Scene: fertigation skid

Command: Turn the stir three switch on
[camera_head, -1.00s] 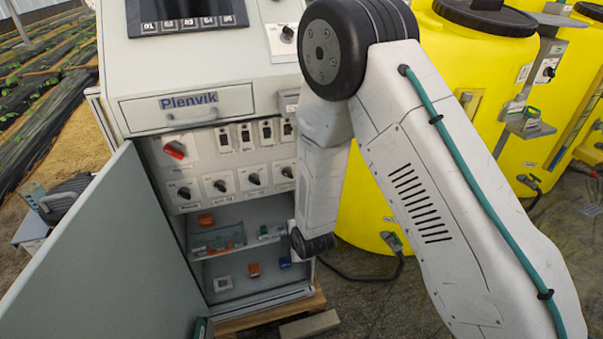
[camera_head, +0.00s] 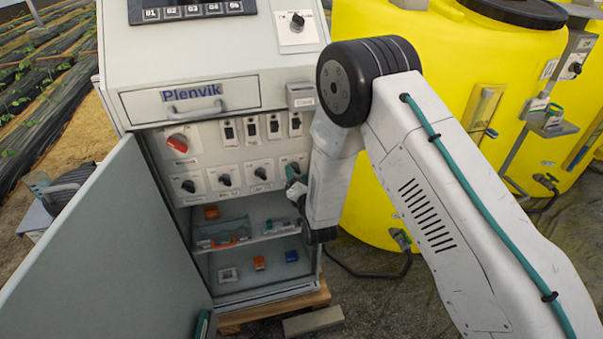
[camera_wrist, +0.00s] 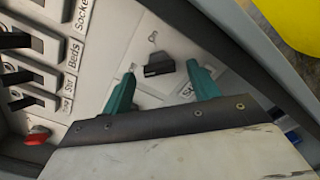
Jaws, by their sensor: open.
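A black rotary knob (camera_wrist: 158,66) sits on a light panel plate in the wrist view, with small marks beside it. Its label is mostly hidden behind a finger; only a first letter like "S" shows, so I cannot read which switch it is. My gripper (camera_wrist: 162,73) is open, its two teal fingers on either side of the knob; I cannot tell whether they touch it. In the head view my gripper (camera_head: 297,190) is at the rightmost knob (camera_head: 292,168) of the lower row, partly hidden by my arm.
Other lower-row knobs (camera_head: 225,180) lie to the left, with a red switch (camera_head: 178,143) and black breakers (camera_head: 251,128) above. The open cabinet door (camera_head: 110,240) stands at left. A shelf with small parts (camera_head: 225,233) is below. Yellow tanks (camera_head: 430,60) stand right.

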